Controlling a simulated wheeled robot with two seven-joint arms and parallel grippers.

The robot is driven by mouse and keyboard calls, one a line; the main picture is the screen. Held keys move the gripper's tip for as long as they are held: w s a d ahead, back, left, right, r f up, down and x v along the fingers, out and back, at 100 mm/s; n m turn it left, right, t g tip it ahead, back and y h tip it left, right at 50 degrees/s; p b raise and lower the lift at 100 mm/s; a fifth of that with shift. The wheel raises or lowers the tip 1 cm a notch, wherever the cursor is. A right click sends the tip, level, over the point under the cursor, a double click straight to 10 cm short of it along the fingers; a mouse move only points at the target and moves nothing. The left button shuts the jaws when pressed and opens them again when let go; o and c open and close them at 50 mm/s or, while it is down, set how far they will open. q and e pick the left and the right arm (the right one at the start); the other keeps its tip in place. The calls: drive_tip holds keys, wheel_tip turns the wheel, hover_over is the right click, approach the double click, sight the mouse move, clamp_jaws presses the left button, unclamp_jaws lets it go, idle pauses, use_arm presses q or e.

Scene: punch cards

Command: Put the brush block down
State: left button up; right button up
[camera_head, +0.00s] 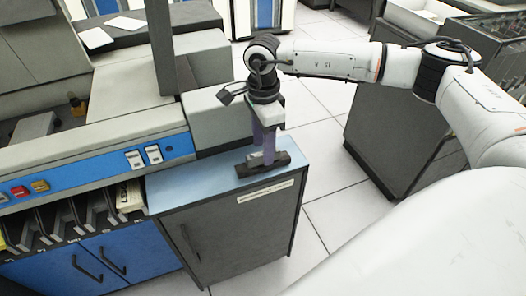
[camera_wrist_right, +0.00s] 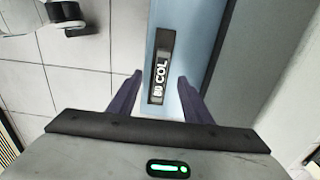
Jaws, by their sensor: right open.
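The brush block (camera_head: 240,171), a dark low bar with a grey raised part, rests on the light blue top of a grey cabinet (camera_head: 190,187), near its right end. My right gripper (camera_head: 266,150) points straight down over the block, its purplish fingers open. In the right wrist view the block (camera_wrist_right: 165,42) is a narrow dark piece with a white "80 COL" label. It lies lengthwise between the two spread fingers (camera_wrist_right: 160,77), with a gap on either side. In the head view the fingers hide part of the block. My left gripper is not in view.
A grey machine with a blue panel (camera_head: 180,145) and buttons stands left of the cabinet top. Slots with card trays (camera_head: 75,218) sit below it. The blue top left of the block is bare. A dark cabinet (camera_head: 385,145) stands to the right across white floor tiles.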

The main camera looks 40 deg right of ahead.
wheel_tip(320, 180, up, 9)
drive_tip(key=s+a+f+m+g+y, duration=0.1)
drive_tip(key=s+a+f+y, duration=0.3)
drive_tip(key=a, duration=0.8)
drive_tip(key=s+a+f+g+y, duration=0.1)
drive_tip(key=s+a+g+y, duration=0.3)
drive_tip(key=a, duration=0.9)
drive_tip(key=w+a+r+m+t+y, duration=0.2)
drive_tip(key=a+r+m+t+y, duration=0.5)
drive_tip(key=a+m+t+y, duration=0.6)
drive_tip(key=w+d+f+m+t+h, duration=0.4)
drive_tip(key=d+f+m+t+h, duration=0.6)
drive_tip(key=m, duration=1.2)
drive_tip(key=s+d+f+m+g+h, duration=0.2)
drive_tip(key=s+d+f+m+g, duration=0.1)
drive_tip(key=s+f, duration=0.3)
drive_tip(key=s+d+f+m+g+h, duration=0.3)
drive_tip(key=s+d+f+m, duration=0.2)
drive_tip(key=f, duration=0.5)
drive_tip(key=s+d+f+m+g+h, duration=0.3)
drive_tip(key=s+d+f+m, duration=0.2)
drive_tip(key=f, duration=0.3)
drive_tip(key=shift+s+d, duration=0.35)
drive_tip(key=shift+s, duration=0.55)
